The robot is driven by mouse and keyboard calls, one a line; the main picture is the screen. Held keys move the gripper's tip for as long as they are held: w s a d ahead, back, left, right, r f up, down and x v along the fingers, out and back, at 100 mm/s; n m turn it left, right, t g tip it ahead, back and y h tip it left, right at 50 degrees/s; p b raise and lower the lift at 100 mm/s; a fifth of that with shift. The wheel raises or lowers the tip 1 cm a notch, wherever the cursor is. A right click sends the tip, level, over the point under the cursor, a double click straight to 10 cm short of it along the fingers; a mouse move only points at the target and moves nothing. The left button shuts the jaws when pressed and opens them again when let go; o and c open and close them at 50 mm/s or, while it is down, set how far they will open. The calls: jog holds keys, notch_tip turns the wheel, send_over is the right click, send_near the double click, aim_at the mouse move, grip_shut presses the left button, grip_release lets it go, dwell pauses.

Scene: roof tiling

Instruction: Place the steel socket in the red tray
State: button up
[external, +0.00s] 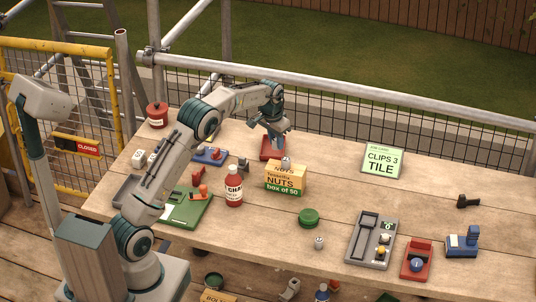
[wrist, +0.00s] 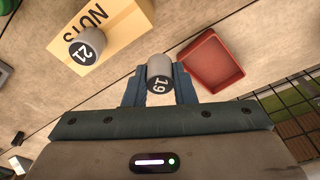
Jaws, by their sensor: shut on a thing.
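A steel socket marked 19 (wrist: 159,74) is between the two fingers of my gripper (wrist: 160,88), which is shut on it. In the external view my gripper (external: 275,142) is at the far side of the table, in front of part of the red tray (external: 265,153). The held socket is hard to make out there. In the wrist view the red tray (wrist: 213,62) lies to the right of the held socket, apart from it in the picture, and looks empty. Another steel socket, marked 21 (wrist: 87,46), stands on the nuts box (wrist: 118,28).
In the external view the nuts box (external: 286,181) stands near the tray, with a red bottle (external: 234,188) to its left. A small metal piece (external: 319,242) and a green lid (external: 309,217) lie nearer.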

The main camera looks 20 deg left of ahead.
jog(key=d+n, duration=0.1)
jog(key=d, duration=0.2)
jog(key=p, duration=0.3)
send_over(271, 154)
jog(key=f, duration=0.6)
jog(key=shift+s+f, duration=0.25)
jog(key=shift+f, duration=0.05)
jog(key=shift+f+p, duration=0.35)
jog(key=shift+f, duration=1.65)
jog(key=shift+f, duration=0.1)
jog(key=o, duration=0.6)
jog(key=shift+f, duration=0.1)
jog(key=shift+o, duration=0.5)
